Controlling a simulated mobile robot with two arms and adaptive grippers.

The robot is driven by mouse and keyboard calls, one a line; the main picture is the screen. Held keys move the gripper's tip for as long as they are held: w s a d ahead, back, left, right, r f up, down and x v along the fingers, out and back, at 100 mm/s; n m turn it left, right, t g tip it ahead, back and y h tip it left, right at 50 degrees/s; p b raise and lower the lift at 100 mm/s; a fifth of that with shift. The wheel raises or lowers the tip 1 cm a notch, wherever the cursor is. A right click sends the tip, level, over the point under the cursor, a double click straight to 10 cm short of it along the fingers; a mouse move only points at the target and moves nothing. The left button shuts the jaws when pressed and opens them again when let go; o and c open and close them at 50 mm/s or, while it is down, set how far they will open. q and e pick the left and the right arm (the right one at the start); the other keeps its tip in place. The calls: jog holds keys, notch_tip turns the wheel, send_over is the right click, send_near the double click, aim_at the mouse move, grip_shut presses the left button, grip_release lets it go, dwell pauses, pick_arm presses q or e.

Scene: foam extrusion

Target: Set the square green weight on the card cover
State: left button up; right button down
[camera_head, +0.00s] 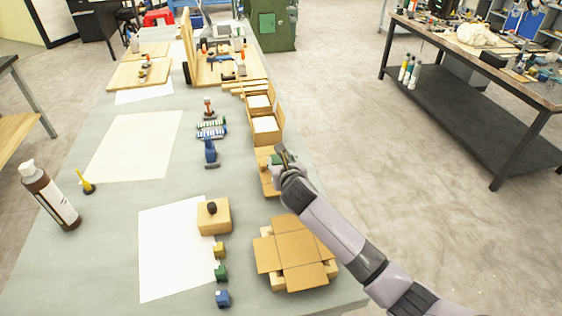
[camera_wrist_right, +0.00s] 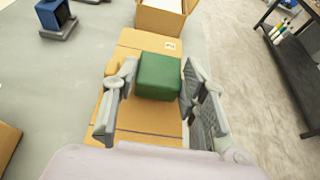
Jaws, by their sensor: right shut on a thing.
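The square green weight (camera_wrist_right: 158,76) sits between the two fingers of my right gripper (camera_wrist_right: 156,92) in the right wrist view. The gripper is shut on it. In the head view my right gripper (camera_head: 281,156) is over the table's right side, and only a little green shows beside it. A flat brown card cover (camera_wrist_right: 138,123) lies directly below the weight; in the head view it (camera_head: 266,183) is partly hidden by my arm. I cannot tell whether the weight touches the card. My left gripper is not in view.
Open cardboard boxes with white contents (camera_head: 266,124) stand just beyond the card. A flapped carton (camera_head: 298,252) is nearer. A wooden block with a dark knob (camera_head: 214,217) and small coloured pieces (camera_head: 221,272) stand left of it. A brown bottle (camera_head: 52,197) is at far left.

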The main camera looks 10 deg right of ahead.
jog(key=shift+f, duration=0.4)
jog(key=c, duration=1.1)
grip_release()
jog(key=shift+o, duration=1.1)
jog(key=shift+f, duration=0.2)
notch_tip(320, 180, up, 7)
jog(key=p, duration=0.8)
jog(key=shift+r, duration=0.15)
jog(key=shift+s, duration=0.1)
